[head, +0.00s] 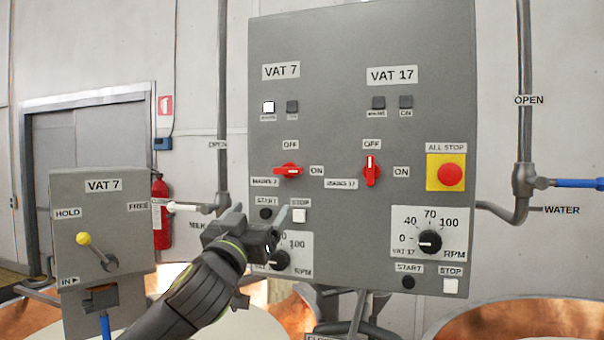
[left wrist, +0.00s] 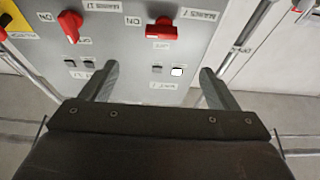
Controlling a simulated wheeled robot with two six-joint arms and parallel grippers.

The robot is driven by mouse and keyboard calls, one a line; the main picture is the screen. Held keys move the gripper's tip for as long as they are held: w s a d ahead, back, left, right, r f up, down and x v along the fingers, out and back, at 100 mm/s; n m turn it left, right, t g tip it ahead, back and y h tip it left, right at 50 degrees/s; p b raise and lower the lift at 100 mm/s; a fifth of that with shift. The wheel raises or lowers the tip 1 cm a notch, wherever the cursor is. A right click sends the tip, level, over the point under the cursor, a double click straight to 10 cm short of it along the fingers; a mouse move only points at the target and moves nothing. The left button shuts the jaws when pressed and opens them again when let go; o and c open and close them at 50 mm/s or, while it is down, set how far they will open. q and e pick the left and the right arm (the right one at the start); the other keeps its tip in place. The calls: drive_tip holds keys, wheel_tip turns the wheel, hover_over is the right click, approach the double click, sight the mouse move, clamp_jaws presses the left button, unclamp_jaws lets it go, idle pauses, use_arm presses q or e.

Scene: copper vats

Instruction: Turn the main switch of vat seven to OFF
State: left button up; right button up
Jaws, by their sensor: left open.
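The main switch of vat seven (head: 288,170) is a red rotary handle under the VAT 7 label on the grey panel. It lies horizontal, in line with the ON mark; OFF is printed above it. The same switch (left wrist: 161,28) shows at the top of the left wrist view, which sees the panel upside down. My left gripper (head: 262,213) is open and empty in front of the panel, below the switch and apart from it. It partly hides the vat 7 speed dial (head: 279,260). In the left wrist view nothing is between its fingers (left wrist: 158,85). My right gripper is not in view.
The similar red vat 17 switch (head: 371,170) stands vertical to the right, toward OFF. The red ALL STOP button (head: 450,173) is farther right. A white lamp (head: 268,107) is lit under VAT 7. A smaller VAT 7 box (head: 130,235) with a yellow-knobbed lever stands left.

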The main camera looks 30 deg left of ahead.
use_arm(q)
drive_tip(key=p, duration=0.9)
approach(286, 173)
drive_tip(key=x, duration=0.8)
drive_tip(key=shift+w+r, duration=0.2)
drive_tip(key=shift+r, duration=0.05)
drive_tip(key=shift+w+a, duration=0.2)
drive_tip(key=shift+w, duration=0.35)
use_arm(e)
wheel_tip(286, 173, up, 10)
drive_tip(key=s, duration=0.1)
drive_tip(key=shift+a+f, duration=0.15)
